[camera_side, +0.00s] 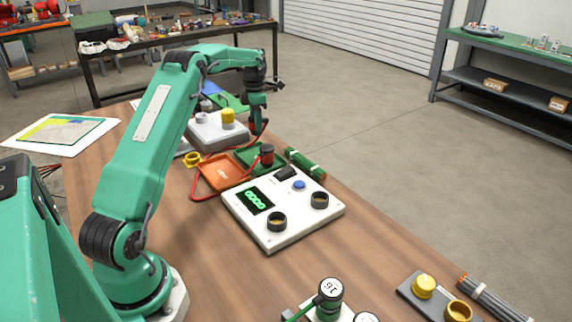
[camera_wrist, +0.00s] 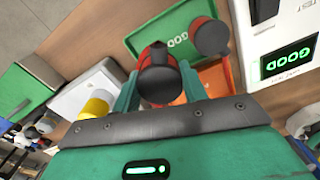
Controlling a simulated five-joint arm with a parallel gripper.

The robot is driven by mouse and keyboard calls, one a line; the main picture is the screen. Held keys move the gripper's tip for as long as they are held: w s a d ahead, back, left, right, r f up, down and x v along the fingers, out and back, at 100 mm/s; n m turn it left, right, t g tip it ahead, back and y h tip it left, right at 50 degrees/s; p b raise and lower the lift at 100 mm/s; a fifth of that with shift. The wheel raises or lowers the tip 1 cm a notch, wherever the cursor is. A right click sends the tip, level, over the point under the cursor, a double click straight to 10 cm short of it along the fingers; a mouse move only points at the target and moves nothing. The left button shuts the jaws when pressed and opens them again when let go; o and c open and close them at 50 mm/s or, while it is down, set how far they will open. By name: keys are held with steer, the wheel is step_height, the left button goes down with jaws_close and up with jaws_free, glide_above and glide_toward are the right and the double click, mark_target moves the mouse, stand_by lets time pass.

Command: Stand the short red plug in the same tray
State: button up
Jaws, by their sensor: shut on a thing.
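My gripper (camera_wrist: 160,92) is shut on a red plug (camera_wrist: 158,76) with a black end, held between the green fingers. In the side view the held red plug (camera_side: 257,126) hangs under my gripper (camera_side: 258,115), behind and above the green tray. The green tray (camera_wrist: 146,36) is marked GOOD and lies beyond the held plug in the wrist view. A second plug (camera_wrist: 209,36), dark on top with red below, stands at the tray. In the side view this plug (camera_side: 267,152) stands upright in the green tray (camera_side: 246,155).
An orange tray (camera_side: 211,176) lies left of the green one, with a red cable around it. The white test box (camera_side: 290,235) with a green display stands in front. A grey box with a yellow cap (camera_side: 228,117) is behind. A green cylinder (camera_side: 306,163) lies right of the tray.

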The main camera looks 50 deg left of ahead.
steer(key=shift+s+a+f+n, duration=0.15)
steer(key=shift+s+a, duration=0.1)
steer(key=shift+a, duration=0.35)
steer(key=shift+s+a+f+n, duration=0.15)
steer(key=shift+s+a, duration=0.1)
steer(key=shift+a, duration=0.3)
steer(key=shift+f, duration=3.4)
steer(key=shift+f, duration=0.55)
steer(key=o, duration=1.2)
steer(key=shift+r, duration=0.15)
steer(key=shift+r, duration=3.75)
